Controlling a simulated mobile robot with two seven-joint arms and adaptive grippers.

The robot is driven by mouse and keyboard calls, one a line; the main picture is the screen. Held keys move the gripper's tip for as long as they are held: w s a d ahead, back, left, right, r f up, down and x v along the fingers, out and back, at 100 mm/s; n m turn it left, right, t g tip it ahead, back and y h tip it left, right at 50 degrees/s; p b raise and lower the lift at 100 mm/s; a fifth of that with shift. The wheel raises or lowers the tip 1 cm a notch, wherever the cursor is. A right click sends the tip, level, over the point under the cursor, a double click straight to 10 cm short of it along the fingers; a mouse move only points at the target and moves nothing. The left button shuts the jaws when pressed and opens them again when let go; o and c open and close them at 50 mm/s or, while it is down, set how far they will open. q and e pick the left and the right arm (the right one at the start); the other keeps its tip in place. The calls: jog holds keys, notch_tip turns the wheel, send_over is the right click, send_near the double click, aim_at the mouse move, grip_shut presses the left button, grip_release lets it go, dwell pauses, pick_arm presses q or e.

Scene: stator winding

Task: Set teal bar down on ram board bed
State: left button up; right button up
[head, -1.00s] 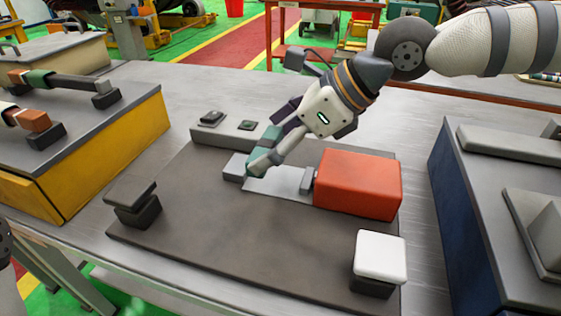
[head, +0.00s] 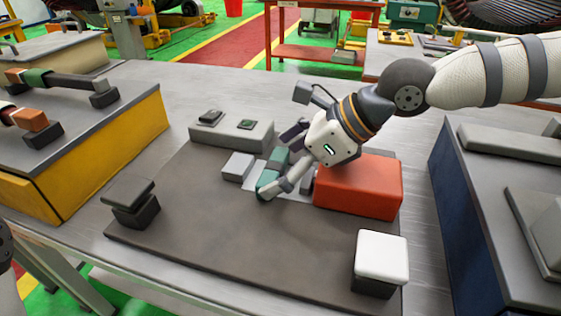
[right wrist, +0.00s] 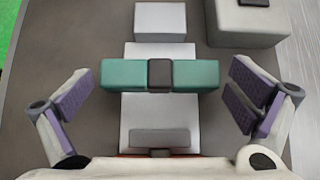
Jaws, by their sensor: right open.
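The teal bar (head: 272,170), with a dark middle band, lies across the light ram board bed (head: 299,194). In the right wrist view the teal bar (right wrist: 125,75) crosses the pale bed (right wrist: 148,112) between a grey block at the top and the grey ram head (right wrist: 160,138) at the bottom. My right gripper (head: 279,168) is open, its fingers spread beyond the two ends of the bar. In the right wrist view both fingers (right wrist: 158,100) stand clear of it. I do not see my left gripper.
The red ram body (head: 358,186) stands right of the bed, the grey block (head: 238,166) left of it. A control box (head: 232,134) is behind. A black post (head: 136,208) and a white-topped post (head: 381,257) stand near the board's front. Yellow and blue stands flank it.

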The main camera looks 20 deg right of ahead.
jog(key=shift+r, duration=0.15)
jog(key=p+v, duration=0.2)
jog(key=v, duration=0.9)
jog(key=shift+r, duration=0.2)
jog(key=shift+s+d+r, duration=0.15)
jog(key=shift+s+d, duration=0.05)
jog(key=shift+d, duration=0.1)
pick_arm(q)
jog(key=shift+t, duration=0.6)
jog(key=w+r, duration=0.3)
